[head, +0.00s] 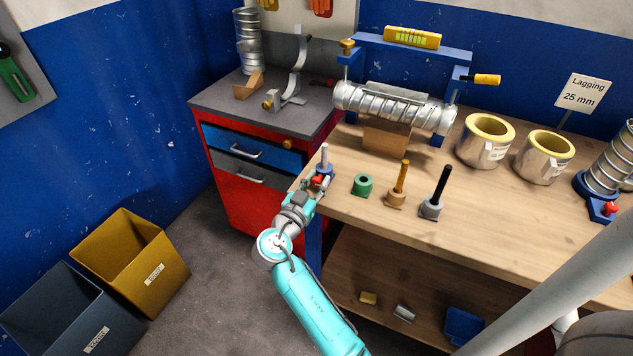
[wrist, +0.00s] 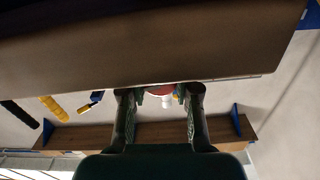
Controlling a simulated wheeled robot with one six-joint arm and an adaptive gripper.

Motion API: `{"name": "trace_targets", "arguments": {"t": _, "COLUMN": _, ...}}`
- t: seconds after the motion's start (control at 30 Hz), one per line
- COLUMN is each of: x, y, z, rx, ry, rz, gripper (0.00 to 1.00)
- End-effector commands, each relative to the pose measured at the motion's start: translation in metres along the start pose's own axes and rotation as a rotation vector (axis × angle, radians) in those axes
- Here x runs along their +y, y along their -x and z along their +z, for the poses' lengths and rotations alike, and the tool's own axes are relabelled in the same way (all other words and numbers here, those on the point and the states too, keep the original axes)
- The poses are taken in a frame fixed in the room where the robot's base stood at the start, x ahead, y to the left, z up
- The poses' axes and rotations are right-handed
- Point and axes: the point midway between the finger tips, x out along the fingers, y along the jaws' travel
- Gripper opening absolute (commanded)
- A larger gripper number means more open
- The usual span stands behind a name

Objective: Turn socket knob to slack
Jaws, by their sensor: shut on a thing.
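A blue socket (head: 326,171) with a grey upright rod stands at the left front corner of the wooden workbench. Its red knob (head: 317,180) faces my arm. My gripper (head: 319,186) is at the knob, with its fingers shut around it. In the wrist view my gripper (wrist: 160,98) has its two fingers either side of a red and white piece (wrist: 160,90), which looks like the knob. The fingers hide much of the knob, and its turn angle cannot be read.
A spiral duct (head: 395,105) sits in a blue frame behind. A red cabinet (head: 240,188) is at left.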

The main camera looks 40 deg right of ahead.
Motion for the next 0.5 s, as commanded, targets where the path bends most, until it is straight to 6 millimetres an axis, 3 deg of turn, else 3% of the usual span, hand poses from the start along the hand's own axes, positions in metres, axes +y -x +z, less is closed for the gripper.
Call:
{"name": "trace_targets", "arguments": {"t": 0.47, "x": -0.0004, "y": 0.0, "z": -0.0001, "rx": 0.0, "ry": 0.093, "rz": 0.0, "gripper": 0.0}}
{"name": "trace_targets", "arguments": {"t": 0.5, "x": -0.0004, "y": 0.0, "z": -0.0001, "rx": 0.0, "ry": 0.093, "rz": 0.0, "gripper": 0.41}}
